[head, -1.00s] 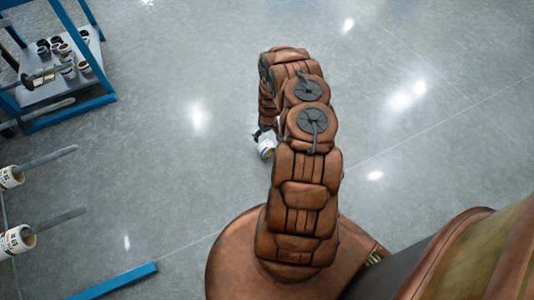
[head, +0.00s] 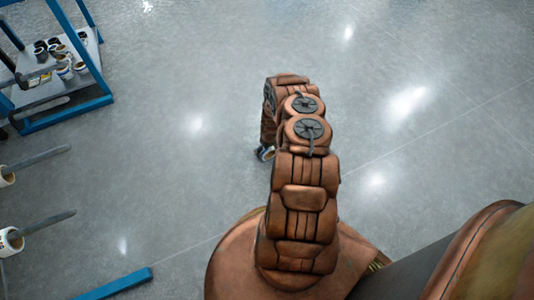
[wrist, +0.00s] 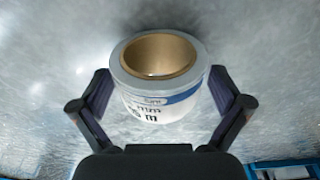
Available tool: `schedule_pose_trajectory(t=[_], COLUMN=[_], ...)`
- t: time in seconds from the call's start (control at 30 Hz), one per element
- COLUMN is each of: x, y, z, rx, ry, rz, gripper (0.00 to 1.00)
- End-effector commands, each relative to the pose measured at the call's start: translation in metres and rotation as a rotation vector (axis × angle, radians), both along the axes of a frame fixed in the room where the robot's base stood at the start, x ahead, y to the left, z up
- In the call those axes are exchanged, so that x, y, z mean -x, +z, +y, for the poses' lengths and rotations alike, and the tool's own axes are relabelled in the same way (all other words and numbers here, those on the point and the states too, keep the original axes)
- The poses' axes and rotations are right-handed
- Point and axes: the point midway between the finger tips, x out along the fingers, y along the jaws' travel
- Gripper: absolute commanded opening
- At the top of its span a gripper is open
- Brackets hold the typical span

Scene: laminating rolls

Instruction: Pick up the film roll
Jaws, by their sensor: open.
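The film roll (wrist: 157,102) is white with a blue band, a grey rim and a tan hollow core. In the wrist view it stands between the two fingers of my gripper (wrist: 160,100). The fingers are open, one on each side, with a narrow gap visible at the left and right.
A blue-framed rack (head: 66,117) with a shelf of several small rolls stands at the upper left. Grey rods with rolls (head: 10,241) stick out at the left edge. A blue bar (head: 115,284) lies at the lower left. The floor around my arm is clear.

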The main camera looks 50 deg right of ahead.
Motion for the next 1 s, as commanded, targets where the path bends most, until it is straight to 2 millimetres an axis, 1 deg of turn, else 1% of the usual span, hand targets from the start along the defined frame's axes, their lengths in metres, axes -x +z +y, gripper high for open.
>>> schedule_pose_trajectory(t=[0.03, 0.07, 0.3, 0.8, 0.83, 0.87, 1.0], x=[-0.0011, -0.0015, -0.0019, -0.0018, -0.0018, -0.0018, -0.0018], y=[-0.006, -0.0067, -0.0056, -0.0056, -0.0056, -0.0056, -0.0055], z=[-0.0004, -0.0008, -0.0014, -0.0012, -0.0012, -0.0012, -0.0012], rx=[0.001, 0.001, 0.002, 0.001, 0.002, 0.002, 0.002], ry=[0.0, 0.0, 0.001, 0.001, 0.001, 0.001, 0.001], rz=[-0.001, -0.002, -0.002, -0.001, -0.002, -0.002, -0.002], gripper=[1.0, 1.0, 0.99, 0.47, 0.46, 0.41, 0.39])
